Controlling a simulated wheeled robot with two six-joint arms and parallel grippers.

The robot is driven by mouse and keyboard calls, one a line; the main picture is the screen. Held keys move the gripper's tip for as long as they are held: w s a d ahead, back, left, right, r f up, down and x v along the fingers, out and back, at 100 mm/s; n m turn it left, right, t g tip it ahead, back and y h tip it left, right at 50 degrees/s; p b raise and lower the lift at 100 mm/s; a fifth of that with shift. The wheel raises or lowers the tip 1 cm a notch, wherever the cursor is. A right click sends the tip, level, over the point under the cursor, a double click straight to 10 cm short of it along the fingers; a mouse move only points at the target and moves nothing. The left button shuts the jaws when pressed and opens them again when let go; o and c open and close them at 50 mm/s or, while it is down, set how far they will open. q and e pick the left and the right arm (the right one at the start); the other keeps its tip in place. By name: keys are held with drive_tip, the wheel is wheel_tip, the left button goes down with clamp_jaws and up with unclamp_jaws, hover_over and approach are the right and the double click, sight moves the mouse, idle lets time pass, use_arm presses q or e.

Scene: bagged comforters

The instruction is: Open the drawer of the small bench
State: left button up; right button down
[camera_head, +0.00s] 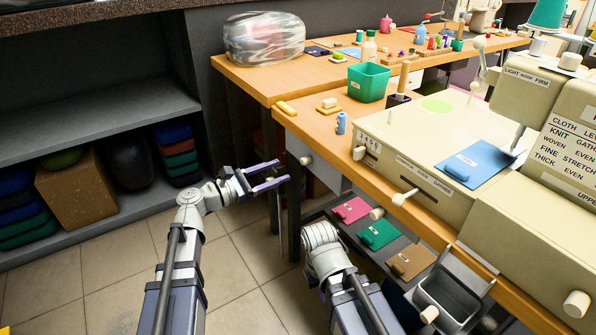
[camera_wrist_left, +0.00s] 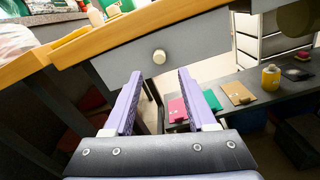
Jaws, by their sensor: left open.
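The small bench (camera_head: 290,118) has a wooden top and a grey drawer (camera_head: 325,175) under its edge. The drawer front looks flush below the top, and a round pale knob (camera_head: 306,160) sits on it. In the left wrist view the knob (camera_wrist_left: 159,56) stands out from the grey drawer front (camera_wrist_left: 200,50), just beyond and between the purple fingertips. My left gripper (camera_head: 283,171) is open and empty, pointing at the knob and a little short of it; its fingers also show in the left wrist view (camera_wrist_left: 160,76). My right gripper is not visible; only my right arm shows.
A large sewing machine (camera_head: 430,150) stands on the bench, with a green bin (camera_head: 369,82) and small items nearby. A lower shelf holds coloured packets (camera_head: 379,234). A shelf unit (camera_head: 90,115) with a box stands at left. The tiled floor between is clear.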

sight(302, 162)
use_arm(q)
drive_tip(key=shift+w, duration=0.1)
drive_tip(key=shift+x, duration=3.85)
drive_tip(key=shift+c, duration=0.4)
clamp_jaws()
